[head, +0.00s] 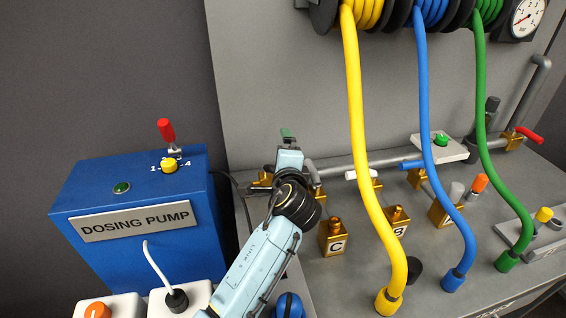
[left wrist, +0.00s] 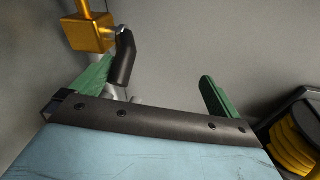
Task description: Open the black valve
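In the left wrist view, a brass valve body (left wrist: 90,33) with a short black handle (left wrist: 125,58) shows at the upper left. My left gripper (left wrist: 155,70) has its green fingers spread wide, with nothing held. The black handle is close to the inner side of the left-hand finger; I cannot tell if they touch. In the head view my left gripper (head: 287,134) is above the back left of the grey bench. Brass fittings (head: 263,180) show beside and below it there, and my gripper and wrist hide much of that area. My right gripper is not in view.
A blue dosing pump box (head: 135,255) with a red-handled lever (head: 166,130) stands left of my arm. Yellow (head: 365,150), blue (head: 428,110) and green (head: 487,140) hoses hang to the right. Brass blocks C (head: 332,238) and B (head: 397,221) stand on the bench (head: 345,285).

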